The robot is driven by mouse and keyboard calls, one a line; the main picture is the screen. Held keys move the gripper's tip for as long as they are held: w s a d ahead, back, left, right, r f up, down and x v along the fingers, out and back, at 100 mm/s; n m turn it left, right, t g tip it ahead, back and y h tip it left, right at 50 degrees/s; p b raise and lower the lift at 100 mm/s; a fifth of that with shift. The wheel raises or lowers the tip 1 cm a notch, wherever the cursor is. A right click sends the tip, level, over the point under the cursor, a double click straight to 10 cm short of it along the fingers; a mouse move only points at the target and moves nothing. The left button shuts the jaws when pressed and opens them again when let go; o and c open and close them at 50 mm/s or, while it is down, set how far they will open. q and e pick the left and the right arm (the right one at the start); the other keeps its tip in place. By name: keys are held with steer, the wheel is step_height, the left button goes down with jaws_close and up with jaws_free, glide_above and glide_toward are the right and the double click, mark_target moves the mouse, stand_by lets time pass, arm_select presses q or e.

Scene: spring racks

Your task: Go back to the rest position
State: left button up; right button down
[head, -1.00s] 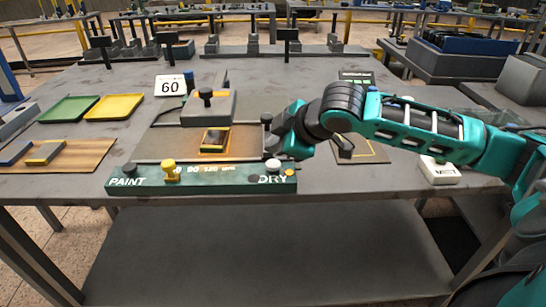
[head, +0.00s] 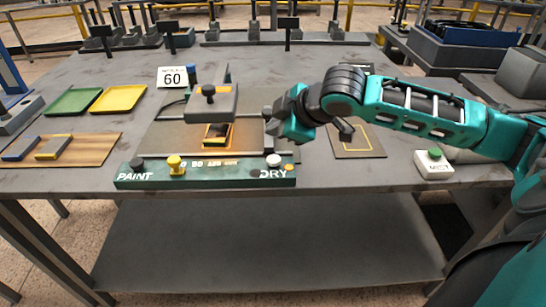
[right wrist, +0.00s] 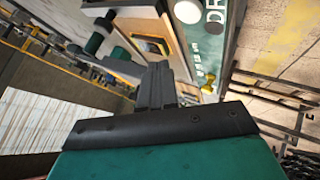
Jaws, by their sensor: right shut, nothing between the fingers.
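My right gripper (head: 277,122) is over the right side of the machine on the table, near the DRY end of the green panel (head: 205,177). Its fingers (right wrist: 158,85) look closed together and empty in the right wrist view. The panel carries the words PAINT and DRY, a yellow knob (head: 175,165), a dark knob (head: 136,163) and a white knob (head: 273,160). Behind it a grey press head (head: 209,104) stands over a dark block with an orange edge (head: 217,136). My left gripper is not in view.
A 60 sign (head: 172,77) stands behind the machine. Green (head: 72,102) and yellow (head: 118,98) trays and a wooden board (head: 88,150) with two blocks lie to the left. A white box with a green button (head: 434,165) sits at the right. The table's front strip is clear.

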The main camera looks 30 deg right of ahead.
steer(key=s+a+f+g+y, duration=0.1)
steer(key=s+a+f, duration=0.4)
steer(key=a+f, duration=0.2)
steer(key=s+a+f+m+g+h, duration=0.15)
steer(key=s+f+m, duration=0.3)
steer(key=s, duration=0.45)
steer(key=s+a+f+m+g+h, duration=0.1)
steer(key=s+f+m+g, duration=0.3)
steer(key=s, duration=0.6)
steer(key=w+a+f+t+y, duration=0.2)
steer(key=w+a+f+t, duration=0.1)
steer(key=w+f+t, duration=0.4)
step_height(320, 180, down, 4)
steer(key=shift+w+r+t, duration=0.2)
steer(key=shift+t, duration=0.45)
